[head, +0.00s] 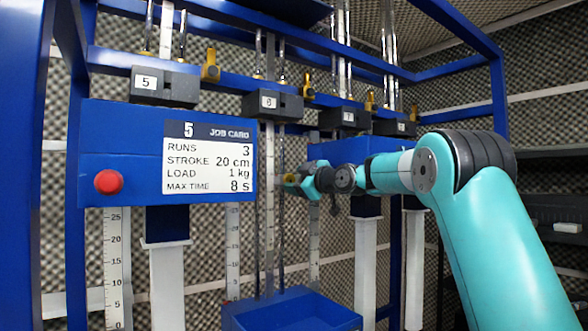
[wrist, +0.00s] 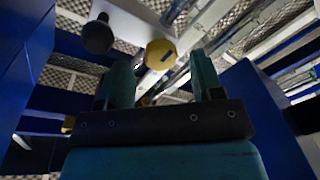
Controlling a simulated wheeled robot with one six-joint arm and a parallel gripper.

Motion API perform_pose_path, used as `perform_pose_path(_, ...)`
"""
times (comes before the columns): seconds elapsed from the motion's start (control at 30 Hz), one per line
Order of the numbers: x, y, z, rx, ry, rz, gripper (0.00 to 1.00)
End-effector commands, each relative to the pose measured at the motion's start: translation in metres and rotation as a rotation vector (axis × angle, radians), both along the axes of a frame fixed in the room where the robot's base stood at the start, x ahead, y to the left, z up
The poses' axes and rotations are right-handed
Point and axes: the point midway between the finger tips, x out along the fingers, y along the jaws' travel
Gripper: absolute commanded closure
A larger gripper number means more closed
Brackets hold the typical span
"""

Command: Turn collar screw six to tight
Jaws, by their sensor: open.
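My gripper (head: 292,183) is raised beside the vertical rods under the block marked 6 (head: 268,103). In the wrist view my gripper (wrist: 162,78) has its two teal fingers apart, with nothing held between them. A round yellow knob (wrist: 161,53) with a short dark mark shows just beyond the fingertips, between them in the picture; I cannot tell whether they touch. A dark round knob (wrist: 98,36) is to its left. In the head view only a small yellowish patch (head: 290,178) shows at my gripper, and no number on the knob is readable.
A blue frame holds blocks marked 5 (head: 145,83) and 7 (head: 349,118) with yellow latches. A blue panel with a job card (head: 207,162) and red button (head: 108,182) stands left of my gripper. A blue tray (head: 290,310) sits below. Rods and scales run close by.

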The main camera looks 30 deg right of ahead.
Motion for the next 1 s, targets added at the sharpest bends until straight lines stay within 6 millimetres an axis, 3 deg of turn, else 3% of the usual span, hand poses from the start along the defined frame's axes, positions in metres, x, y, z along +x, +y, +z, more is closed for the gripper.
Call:
perform_pose_path(0.17, 0.014, 0.003, 0.001, 0.001, 0.002, 0.001, 0.39)
perform_pose_path(0.47, 0.016, 0.003, -0.001, 0.000, 0.001, 0.001, 0.39)
perform_pose_path(0.7, 0.016, 0.003, -0.001, 0.000, 0.001, 0.001, 0.89)
perform_pose_path(1.0, 0.016, 0.003, -0.002, 0.029, 0.001, 0.001, 0.89)
